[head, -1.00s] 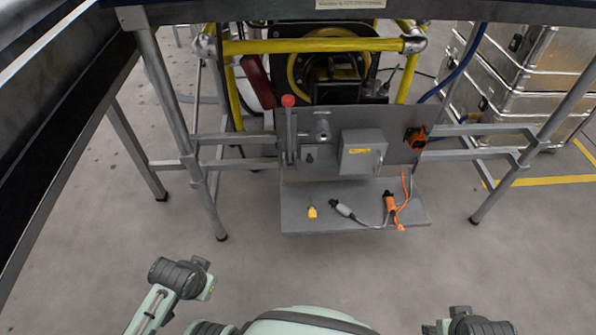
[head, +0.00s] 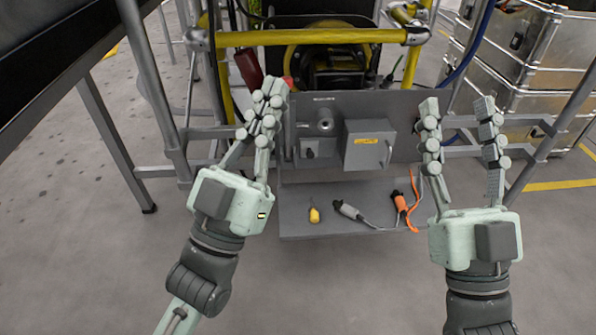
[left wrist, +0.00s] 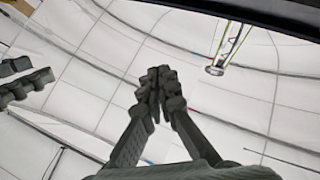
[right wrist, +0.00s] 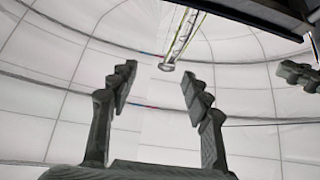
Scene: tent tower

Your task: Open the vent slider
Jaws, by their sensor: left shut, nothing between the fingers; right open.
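My left gripper (head: 270,92) is shut and empty, raised in front of the panel's left edge and partly covering the bar and knob. I cannot tell whether it touches them. My right gripper (head: 457,105) is open and empty at the panel's right.
A grey box with a yellow label (head: 369,146) sticks out of the panel. The shelf (head: 300,228) below holds a yellow plug (head: 314,215), a grey connector (head: 349,210) and an orange connector (head: 400,202). Bench legs (head: 155,85) and a yellow frame (head: 320,37) stand around it.

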